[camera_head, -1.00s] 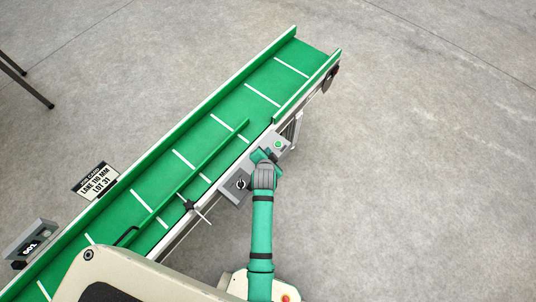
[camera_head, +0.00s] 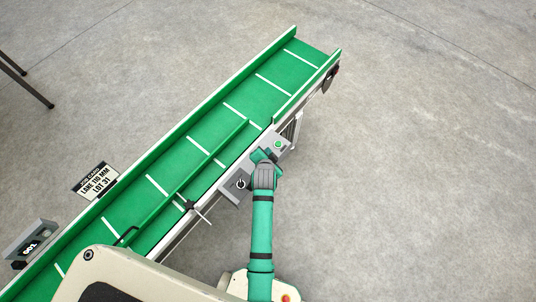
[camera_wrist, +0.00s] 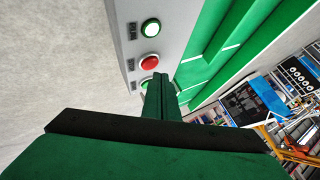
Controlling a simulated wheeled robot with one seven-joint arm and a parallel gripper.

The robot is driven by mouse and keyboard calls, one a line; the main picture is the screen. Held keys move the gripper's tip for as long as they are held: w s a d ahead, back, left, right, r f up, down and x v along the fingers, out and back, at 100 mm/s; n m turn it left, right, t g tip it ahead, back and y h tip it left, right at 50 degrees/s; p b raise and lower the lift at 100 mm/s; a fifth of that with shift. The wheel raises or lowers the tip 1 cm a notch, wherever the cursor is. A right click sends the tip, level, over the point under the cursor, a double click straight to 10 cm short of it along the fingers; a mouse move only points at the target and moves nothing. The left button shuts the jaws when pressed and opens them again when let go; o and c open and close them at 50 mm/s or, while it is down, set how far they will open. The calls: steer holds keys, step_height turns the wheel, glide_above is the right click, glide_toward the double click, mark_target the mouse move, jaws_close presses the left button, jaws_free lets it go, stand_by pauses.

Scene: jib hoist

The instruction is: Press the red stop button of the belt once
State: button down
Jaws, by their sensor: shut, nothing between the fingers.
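The red stop button (camera_wrist: 149,62) shows in full on a grey control panel (camera_wrist: 174,22) in the wrist view. It sits between a lit green button (camera_wrist: 151,27) and a lower green button (camera_wrist: 146,83), which my gripper partly hides. My gripper (camera_wrist: 160,80) is shut and empty, its tips just below and right of the red button in that view; I cannot tell how far off the panel they are. In the head view my gripper (camera_head: 265,156) is over the panel on the belt's side and hides the red button there.
The green belt (camera_head: 215,135) with white stripes runs diagonally behind the panel. A black rotary knob (camera_head: 240,184) is on the panel's near end. A job card (camera_head: 95,181) and a grey display box (camera_head: 30,243) stand along the far side. The floor at the right is clear.

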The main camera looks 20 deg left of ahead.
steer(key=shift+f, duration=0.1)
steer(key=shift+f, duration=0.3)
steer(key=shift+f, duration=0.5)
stand_by(1.2)
steer(key=shift+r, duration=0.9)
steer(key=shift+r, duration=2.5)
